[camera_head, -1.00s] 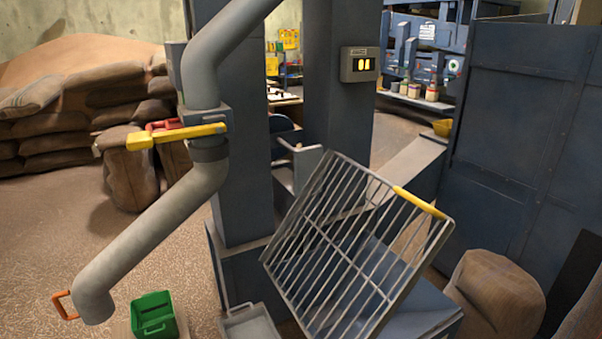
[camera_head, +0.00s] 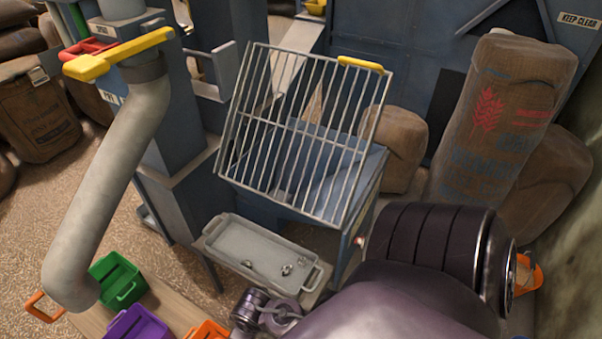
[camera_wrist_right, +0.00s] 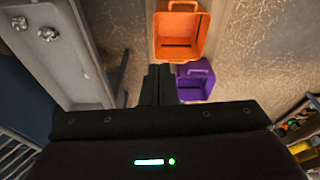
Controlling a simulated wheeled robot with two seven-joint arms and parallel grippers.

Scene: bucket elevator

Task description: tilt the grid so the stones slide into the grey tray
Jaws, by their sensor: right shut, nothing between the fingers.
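The metal grid (camera_head: 300,135) stands steeply tilted above its blue hopper, with a yellow handle (camera_head: 360,65) on its upper edge. No stones show on its bars. The grey tray (camera_head: 225,240) sits below the grid's lower edge. A few small stones (camera_head: 286,270) lie in it; two stones (camera_wrist_right: 45,33) also show in the tray (camera_wrist_right: 62,68) in the right wrist view. My right gripper (camera_wrist_right: 160,82) is shut and empty, beside the tray and apart from the grid. In the head view my right arm hides its fingers. My left gripper is out of view.
A purple bin (camera_head: 135,325), an orange bin (camera_head: 207,330) and a green bin (camera_head: 117,280) stand at the lower left. A grey pipe (camera_head: 110,180) with a yellow lever (camera_head: 118,54) hangs above them. Sacks (camera_head: 505,120) stand at the right.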

